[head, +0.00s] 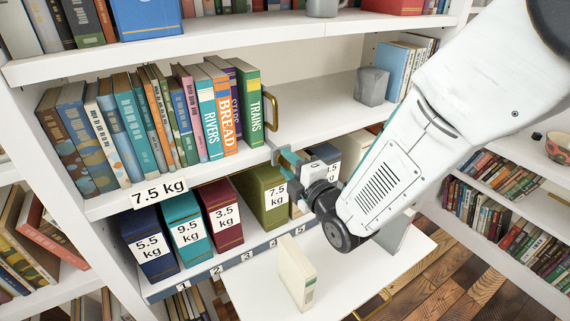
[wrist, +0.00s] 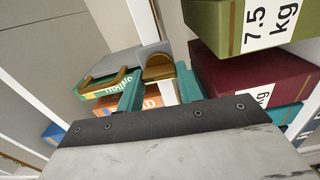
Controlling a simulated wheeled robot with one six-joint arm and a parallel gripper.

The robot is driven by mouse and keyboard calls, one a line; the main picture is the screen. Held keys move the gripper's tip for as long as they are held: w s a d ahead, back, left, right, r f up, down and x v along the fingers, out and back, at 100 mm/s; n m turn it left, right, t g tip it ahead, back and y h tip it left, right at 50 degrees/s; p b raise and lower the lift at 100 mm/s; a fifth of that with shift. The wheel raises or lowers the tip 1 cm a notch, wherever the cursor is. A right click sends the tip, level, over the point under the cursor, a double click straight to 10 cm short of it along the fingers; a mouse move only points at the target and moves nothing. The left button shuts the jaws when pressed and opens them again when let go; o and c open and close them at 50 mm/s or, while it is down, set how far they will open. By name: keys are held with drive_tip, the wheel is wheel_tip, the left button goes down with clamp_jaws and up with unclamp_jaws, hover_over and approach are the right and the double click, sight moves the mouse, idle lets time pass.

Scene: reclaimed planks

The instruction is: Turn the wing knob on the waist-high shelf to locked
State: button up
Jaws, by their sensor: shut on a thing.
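The brass-coloured wing knob (head: 290,158) is at the front edge of the waist-high shelf, by a grey plate (head: 272,153) to the right of the standing books. My gripper (head: 289,166) reaches it from the right and is shut on it. In the wrist view the knob (wrist: 160,68) shows between the teal fingertips of my gripper (wrist: 160,88), in front of the grey plate (wrist: 124,59). The fingers and arm hide part of the knob. I cannot read any lock marking or tell which position the knob is in.
Below are weight-labelled boxes, such as the olive one (head: 262,195). A cream book (head: 296,272) stands on a white surface in front. A grey block (head: 371,86) is on the shelf.

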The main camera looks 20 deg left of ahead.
drive_tip(key=shift+d+f+n, duration=0.1)
drive_tip(key=shift+f+n, duration=0.1)
drive_tip(key=shift+n, duration=0.2)
drive_tip(key=o, duration=1)
drive_tip(key=shift+r, duration=0.1)
drive_tip(key=v, duration=0.7)
drive_tip(key=shift+s+d, duration=0.25)
drive_tip(key=shift+s, duration=0.05)
